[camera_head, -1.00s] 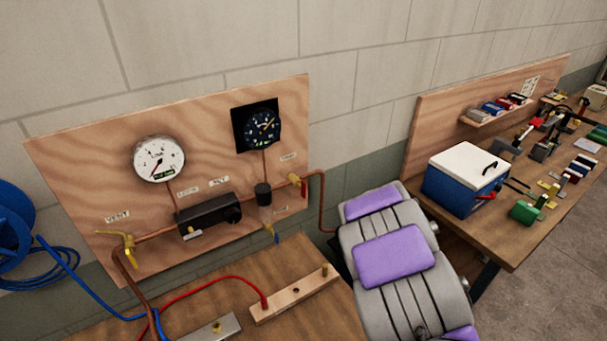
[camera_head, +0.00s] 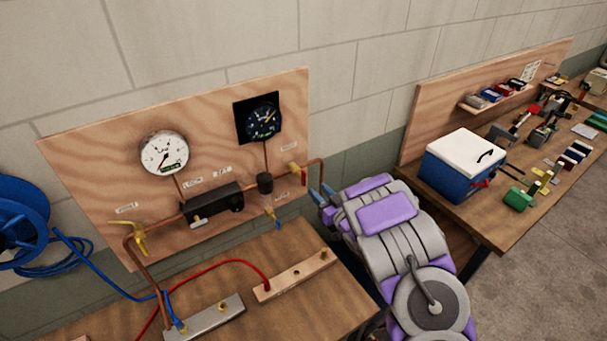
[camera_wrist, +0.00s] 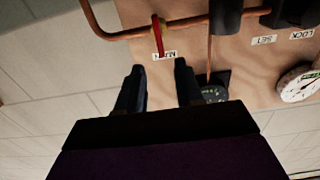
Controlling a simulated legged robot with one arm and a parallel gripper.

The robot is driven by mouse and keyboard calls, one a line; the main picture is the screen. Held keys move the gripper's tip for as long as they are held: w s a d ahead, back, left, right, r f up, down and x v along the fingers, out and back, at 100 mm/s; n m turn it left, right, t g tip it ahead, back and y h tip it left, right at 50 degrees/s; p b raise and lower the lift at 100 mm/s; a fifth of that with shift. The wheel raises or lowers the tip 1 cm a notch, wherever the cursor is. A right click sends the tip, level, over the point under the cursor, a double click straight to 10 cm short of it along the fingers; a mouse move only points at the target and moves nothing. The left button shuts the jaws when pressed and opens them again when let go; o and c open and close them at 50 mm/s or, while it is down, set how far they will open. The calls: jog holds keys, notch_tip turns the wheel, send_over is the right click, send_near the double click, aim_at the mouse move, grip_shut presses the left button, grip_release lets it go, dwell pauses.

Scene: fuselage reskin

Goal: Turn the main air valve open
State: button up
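The main air valve (camera_head: 297,173) sits at the right end of the copper pipe on the plywood board, under a small label. In the wrist view its red lever (camera_wrist: 159,38) and brass body show close to a label that appears upside down and reads like MAIN. My gripper (camera_head: 322,194) is just right of and below the valve in the head view. In the wrist view my gripper (camera_wrist: 158,75) is open, its two dark fingers apart and empty. The lever lies beyond the fingertips, roughly in line with the gap, and appears apart from them.
The board carries a white gauge (camera_head: 165,153), a black gauge (camera_head: 258,118), a black regulator (camera_head: 213,204) and a yellow vent valve (camera_head: 140,237). A bench (camera_head: 300,318) with hose fittings stands below. A blue-and-white box (camera_head: 462,165) is on the right bench.

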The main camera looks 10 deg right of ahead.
aim_at(305, 177)
jog(key=p+x, duration=0.1)
jog(key=x, duration=0.9)
jog(key=shift+c, duration=0.2)
grip_shut()
